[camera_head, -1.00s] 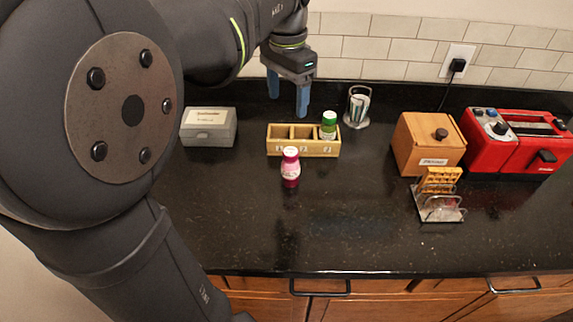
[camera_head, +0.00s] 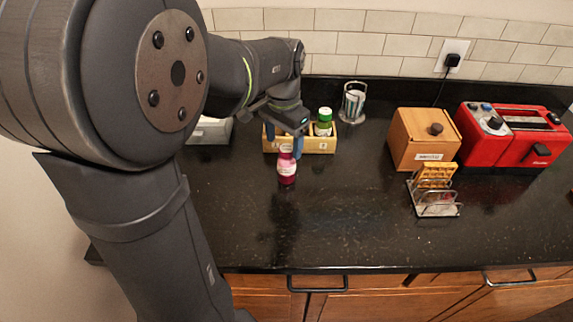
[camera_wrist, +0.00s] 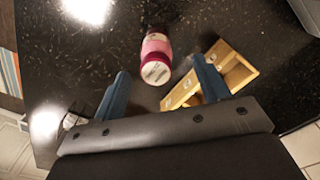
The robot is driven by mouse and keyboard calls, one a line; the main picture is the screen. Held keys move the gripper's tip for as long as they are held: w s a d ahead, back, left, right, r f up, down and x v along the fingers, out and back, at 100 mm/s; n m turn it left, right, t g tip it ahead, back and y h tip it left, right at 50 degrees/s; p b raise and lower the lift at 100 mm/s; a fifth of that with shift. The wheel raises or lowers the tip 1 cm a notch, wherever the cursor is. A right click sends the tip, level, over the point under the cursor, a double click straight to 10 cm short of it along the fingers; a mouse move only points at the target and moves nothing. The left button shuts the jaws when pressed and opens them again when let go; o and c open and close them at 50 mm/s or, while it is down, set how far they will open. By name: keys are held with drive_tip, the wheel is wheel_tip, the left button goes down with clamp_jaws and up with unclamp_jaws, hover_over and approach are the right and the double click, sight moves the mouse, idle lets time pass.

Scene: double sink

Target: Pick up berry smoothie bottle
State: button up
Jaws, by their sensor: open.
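The berry smoothie bottle (camera_head: 287,168) has a pink label, a dark red body and a white cap. It stands upright on the black counter, just in front of the wooden compartment box. In the wrist view the bottle (camera_wrist: 156,55) lies ahead of the fingertips, between the lines of the two fingers, nearer the right one. My gripper (camera_head: 284,143) is open and empty, with blue fingers above and behind the bottle; it also shows in the wrist view (camera_wrist: 165,80). In the head view the right finger partly overlaps the area by the cap.
A grey box (camera_head: 210,131) is partly hidden by my arm. Right are a wooden bin (camera_head: 409,139), red toaster (camera_head: 510,136) and toast rack (camera_head: 435,190). The front counter is clear.

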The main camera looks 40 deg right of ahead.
sight(287, 148)
drive_tip(key=f, duration=0.4)
drive_tip(key=shift+s+d+f, duration=0.2)
drive_tip(key=shift+s+f, duration=0.1)
drive_tip(key=shift+f, duration=0.05)
drive_tip(key=c, duration=1.2)
drive_tip(key=shift+r, duration=0.15)
drive_tip(key=shift+r, duration=0.3)
drive_tip(key=r, duration=0.3)
drive_tip(key=shift+s+r, duration=0.2)
drive_tip(key=shift+r, duration=0.2)
drive_tip(key=s+r, duration=0.2)
drive_tip(key=s, duration=0.1)
drive_tip(key=s+r, duration=0.2)
drive_tip(key=s, duration=0.2)
drive_tip(key=s+r, duration=0.2)
drive_tip(key=s, duration=0.2)
drive_tip(key=shift+s+d+r, duration=0.1)
drive_tip(key=shift+s+r, duration=0.05)
drive_tip(key=shift+r, duration=0.05)
